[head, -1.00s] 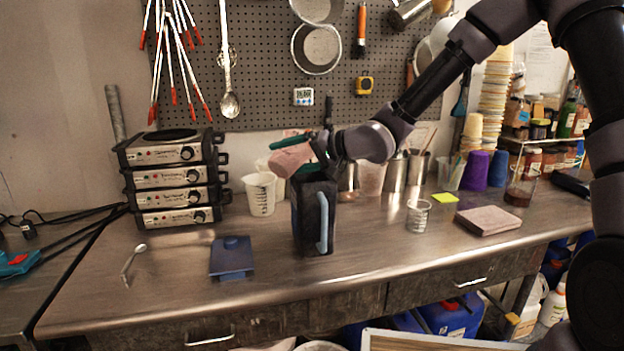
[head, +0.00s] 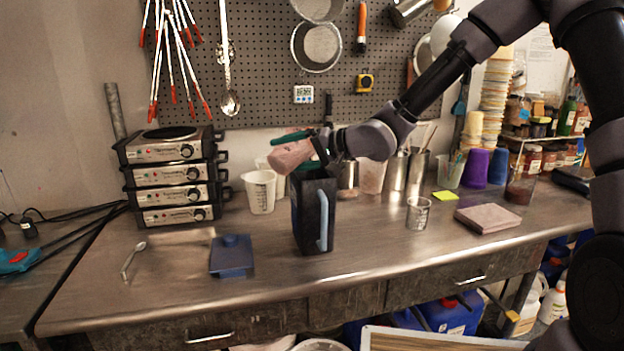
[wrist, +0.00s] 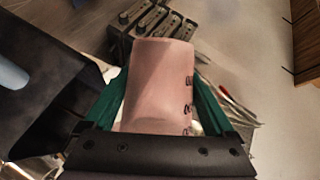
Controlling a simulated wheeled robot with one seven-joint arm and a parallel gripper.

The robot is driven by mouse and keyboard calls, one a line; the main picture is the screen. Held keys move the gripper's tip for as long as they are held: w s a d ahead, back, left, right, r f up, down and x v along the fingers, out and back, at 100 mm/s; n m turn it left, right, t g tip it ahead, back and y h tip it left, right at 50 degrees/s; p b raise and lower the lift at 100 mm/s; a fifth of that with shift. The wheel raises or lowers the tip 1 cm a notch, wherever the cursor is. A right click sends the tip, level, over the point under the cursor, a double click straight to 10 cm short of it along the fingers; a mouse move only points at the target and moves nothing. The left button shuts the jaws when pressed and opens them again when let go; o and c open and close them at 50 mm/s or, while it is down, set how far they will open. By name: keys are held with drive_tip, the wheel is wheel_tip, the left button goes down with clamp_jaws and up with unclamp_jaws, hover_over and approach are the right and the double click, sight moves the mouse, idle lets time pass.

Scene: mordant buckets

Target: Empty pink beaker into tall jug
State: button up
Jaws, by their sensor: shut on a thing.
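The pink beaker (head: 291,155) is held by my gripper (head: 313,147) above and to the left of the tall jug's mouth. In the head view it is tilted, lying close to horizontal. In the wrist view the beaker (wrist: 157,85) sits between the two green fingers, with dark markings down its right side. The tall jug (head: 310,215) is dark, with a light blue handle, and stands upright on the bench. Its dark side and a bit of the handle show at the left of the wrist view (wrist: 45,90). The insides of beaker and jug are hidden.
A white measuring cup (head: 260,192) stands behind the jug to the left. Stacked hotplates (head: 172,178) stand further left. A blue lidded box (head: 231,257) and a spoon (head: 131,262) lie in front. A small clear beaker (head: 418,213) and a pinkish block (head: 487,218) are right.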

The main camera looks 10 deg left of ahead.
drive_tip(key=shift+f+m+p, duration=0.2)
drive_tip(key=shift+m+p, duration=0.2)
drive_tip(key=shift+p, duration=0.2)
idle(0.8)
drive_tip(key=shift+w+d+r+m+g+y+p, duration=0.4)
drive_tip(key=shift+w+r+m+y+p, duration=0.1)
drive_tip(key=shift+w+m+p, duration=0.25)
idle(1.0)
drive_tip(key=shift+w+d+f+m+y+p, duration=0.15)
drive_tip(key=shift+f+m+y+p, duration=0.15)
drive_tip(key=shift+m+p, duration=0.25)
idle(0.5)
